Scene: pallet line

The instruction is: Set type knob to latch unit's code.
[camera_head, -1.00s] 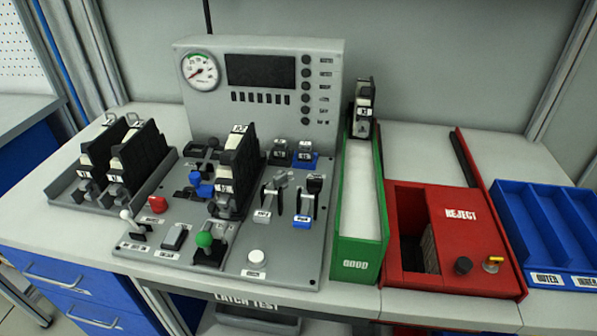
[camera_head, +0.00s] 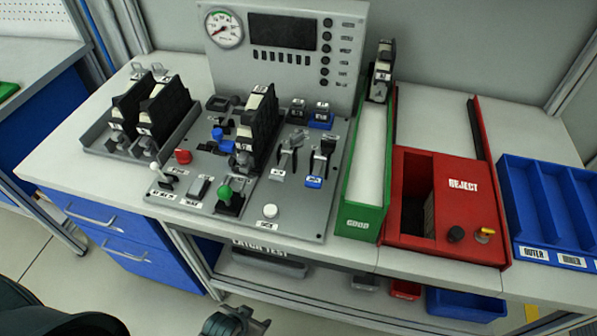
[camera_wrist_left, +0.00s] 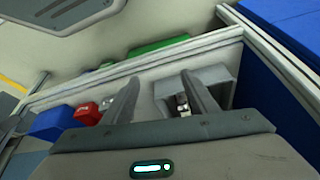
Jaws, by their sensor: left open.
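The test panel (camera_head: 245,215) carries several controls. A white-topped knob (camera_head: 157,167) stands at its front left above a row of small marks, which I cannot read; I cannot tell for sure that it is the type knob. A black and cream latch unit (camera_head: 263,125) stands upright in the middle of the panel; its label is too small to read. My left gripper (camera_head: 238,323) is at the bottom edge, in front of and below the bench, well apart from the panel. In the left wrist view its fingers (camera_wrist_left: 160,98) are apart with nothing held. My right gripper is not visible.
Two more units stand in a grey rack (camera_head: 118,145) at left. A green GOOD tray (camera_head: 362,215), a red REJECT box (camera_head: 455,205) and a blue divided bin (camera_head: 548,210) are at right.

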